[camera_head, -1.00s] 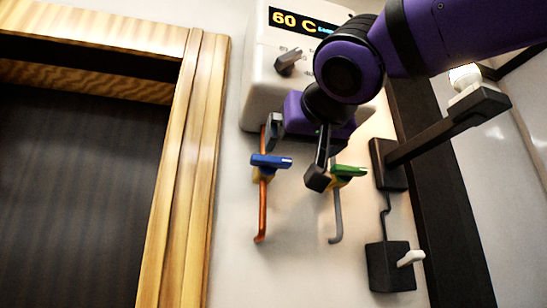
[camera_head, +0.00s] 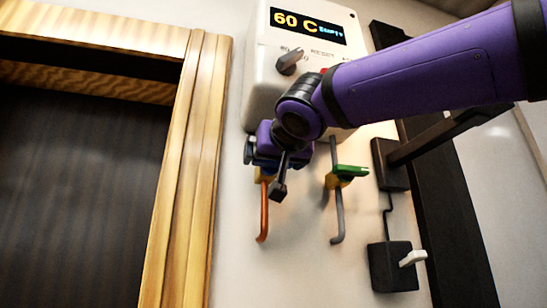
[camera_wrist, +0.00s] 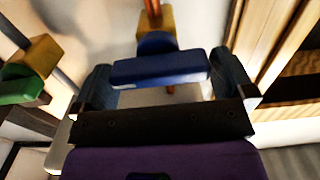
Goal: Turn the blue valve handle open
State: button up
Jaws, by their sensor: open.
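The blue valve handle (camera_wrist: 160,69) lies crosswise in the wrist view, between the two spread fingers of my gripper (camera_wrist: 162,85). It sits on a yellow valve body (camera_wrist: 154,22) on a copper pipe (camera_head: 263,212). My gripper is open around the handle, with a gap showing at the finger sides; I cannot tell whether either finger touches it. In the head view my gripper (camera_head: 262,156) covers most of the blue handle, and only the yellow body and pipe show below it.
A green valve handle (camera_head: 351,170) on a grey pipe (camera_head: 337,215) is close on the right. The white brewer (camera_head: 270,65) with a display reading 60 C is above. A black switch box (camera_head: 391,268) is at lower right, and a wooden frame (camera_head: 185,170) at left.

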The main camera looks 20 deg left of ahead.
jog(key=shift+w, duration=0.1)
jog(key=c, duration=0.6)
jog(key=shift+c, duration=0.2)
jog(key=shift+a, duration=0.1)
jog(key=n, duration=0.4)
jog(key=shift+a, duration=0.1)
jog(key=n, duration=0.4)
jog(key=shift+a+f+n, duration=0.1)
jog(key=shift+f+n, duration=0.05)
jog(key=shift+n, duration=0.15)
jog(key=n, duration=0.4)
jog(key=shift+s+a+f, duration=0.1)
jog(key=shift+s, duration=0.1)
jog(key=n, duration=0.5)
jog(key=shift+f, duration=0.2)
jog(key=shift+n, duration=0.3)
